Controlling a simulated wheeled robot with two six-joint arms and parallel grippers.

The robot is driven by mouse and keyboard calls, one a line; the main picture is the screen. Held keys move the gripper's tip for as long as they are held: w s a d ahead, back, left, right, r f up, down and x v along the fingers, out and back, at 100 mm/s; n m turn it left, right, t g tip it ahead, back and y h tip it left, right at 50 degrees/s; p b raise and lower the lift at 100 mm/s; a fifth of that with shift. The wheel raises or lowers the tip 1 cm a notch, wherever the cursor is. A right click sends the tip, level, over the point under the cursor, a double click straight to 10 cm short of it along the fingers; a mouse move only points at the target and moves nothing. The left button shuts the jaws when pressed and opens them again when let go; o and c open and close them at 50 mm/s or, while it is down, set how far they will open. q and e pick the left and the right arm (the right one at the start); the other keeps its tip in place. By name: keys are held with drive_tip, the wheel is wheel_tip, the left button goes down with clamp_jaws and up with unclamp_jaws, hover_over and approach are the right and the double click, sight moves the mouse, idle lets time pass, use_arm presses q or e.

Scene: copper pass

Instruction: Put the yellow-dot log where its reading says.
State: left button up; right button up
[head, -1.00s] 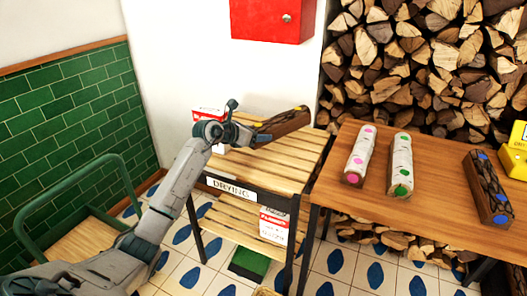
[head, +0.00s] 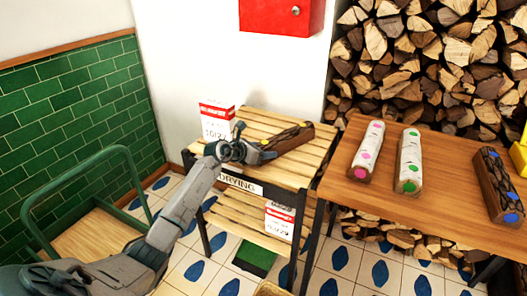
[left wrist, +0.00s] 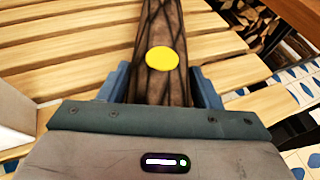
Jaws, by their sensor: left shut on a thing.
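My left gripper (head: 258,152) is shut on a dark-barked log (head: 290,138), gripping it near its close end. In the left wrist view a yellow dot (left wrist: 162,58) shows on the log (left wrist: 160,20) between the fingers (left wrist: 160,85). A red-and-white card (head: 216,122) stands on this shelf's left, partly hidden. A similar card (head: 279,220) is on the lower shelf. My right gripper is not in view.
The wooden table at right (head: 350,190) bears a pink-dot log (head: 367,150), a green-dot log (head: 409,160), a blue-dot log (head: 497,185) and a yellow object (head: 521,152). Stacked firewood (head: 420,60) stands behind. A green-framed cart (head: 85,215) is at left.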

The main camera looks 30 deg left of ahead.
use_arm(q)
drive_tip(key=o, duration=1.6)
drive_tip(key=shift+s, duration=0.1)
drive_tip(key=shift+c, duration=0.2)
